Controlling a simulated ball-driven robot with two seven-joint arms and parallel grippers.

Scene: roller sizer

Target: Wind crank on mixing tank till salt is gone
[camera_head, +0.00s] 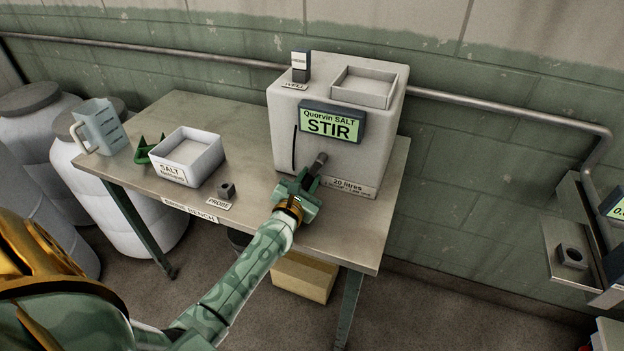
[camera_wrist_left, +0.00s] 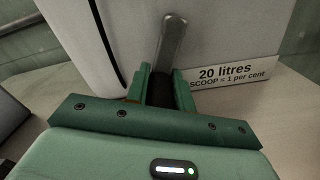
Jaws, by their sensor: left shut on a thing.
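The mixing tank (camera_head: 285,120) is a pale box on the bench, with an open square hopper on top. Its green screen (camera_head: 331,123) reads "Quorvin SALT STIR". My left gripper (camera_head: 308,180) is at the lower front of the tank, shut on the crank (camera_head: 319,161). In the left wrist view the green fingers (camera_wrist_left: 160,88) close around the dark grip, and the crank's grey metal arm (camera_wrist_left: 172,38) rises above them. The tank's inside is hidden, so the salt in it cannot be seen. My right gripper is not in view.
A pipe (camera_head: 500,110) runs along the wall. A side shelf (camera_head: 560,290) is at right.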

